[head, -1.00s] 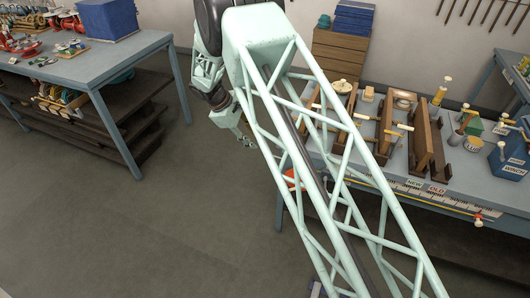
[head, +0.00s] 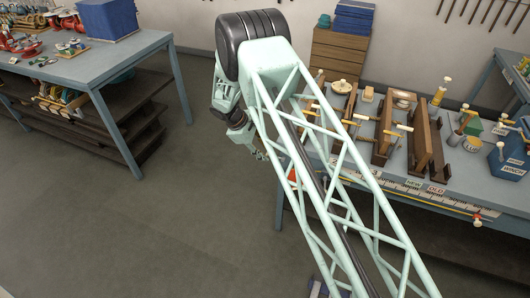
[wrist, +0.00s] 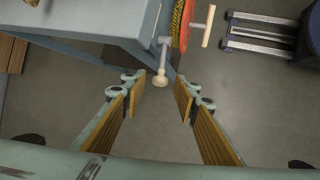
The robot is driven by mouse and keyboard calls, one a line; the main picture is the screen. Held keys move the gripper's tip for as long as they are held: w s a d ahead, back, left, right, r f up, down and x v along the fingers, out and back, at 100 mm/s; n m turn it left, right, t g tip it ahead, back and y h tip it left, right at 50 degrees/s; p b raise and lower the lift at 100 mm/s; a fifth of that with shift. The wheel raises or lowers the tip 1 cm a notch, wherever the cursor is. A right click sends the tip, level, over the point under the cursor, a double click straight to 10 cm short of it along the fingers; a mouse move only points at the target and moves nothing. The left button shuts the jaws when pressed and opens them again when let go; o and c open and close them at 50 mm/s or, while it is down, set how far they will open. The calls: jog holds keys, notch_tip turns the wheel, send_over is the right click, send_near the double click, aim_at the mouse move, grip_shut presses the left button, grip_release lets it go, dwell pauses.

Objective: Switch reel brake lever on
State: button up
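In the wrist view a red reel (wrist: 185,22) wound with yellow line is mounted at the end of the blue-grey workbench (wrist: 95,22). A grey lever with a cream knob (wrist: 160,78) sticks out beside the reel, and a T-shaped crank handle (wrist: 207,25) shows on its right. The knobbed lever looks like the brake lever; I cannot read its setting. My gripper (wrist: 161,95) is open and empty, with the knob between and slightly beyond its fingertips. In the head view my gripper (head: 262,155) is left of the bench end, and the reel is only a red patch (head: 292,175).
Wooden frames and handles (head: 425,145) crowd the right bench top. A measuring strip (head: 415,188) runs along its front. Another bench (head: 70,70) stands at the left, with open floor between. A dark-railed grey object (wrist: 265,35) lies right of the reel.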

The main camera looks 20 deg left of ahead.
jog(key=shift+f, duration=0.15)
grip_shut()
dwell(0.4)
